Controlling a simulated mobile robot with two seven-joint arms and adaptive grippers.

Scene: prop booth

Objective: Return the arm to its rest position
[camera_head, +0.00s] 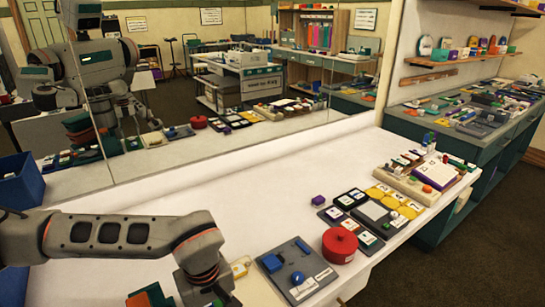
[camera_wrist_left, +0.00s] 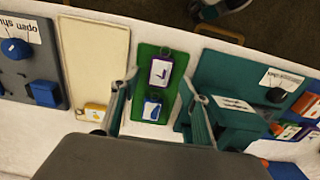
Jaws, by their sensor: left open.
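My left arm (camera_head: 120,238) reaches in from the left over the white table (camera_head: 235,185) and bends down at the wrist. My left gripper shows in the wrist view (camera_wrist_left: 160,92), open, with its two fingers apart and nothing held between them. Beyond the fingers is a green board (camera_wrist_left: 147,57) with a purple-framed tag (camera_wrist_left: 161,73) and a blue tag (camera_wrist_left: 152,108). Contact with the board cannot be told. In the head view the gripper's tips are cut off at the bottom edge. My right arm is not in view.
A grey board (camera_head: 299,283) with a blue block and a red lidded pot (camera_head: 340,246) stand right of my wrist. Tiles (camera_head: 350,199) and a tray (camera_head: 408,188) lie farther right. A blue bin (camera_head: 20,182) is at left. A mirror (camera_head: 240,100) stands behind; the table's middle is clear.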

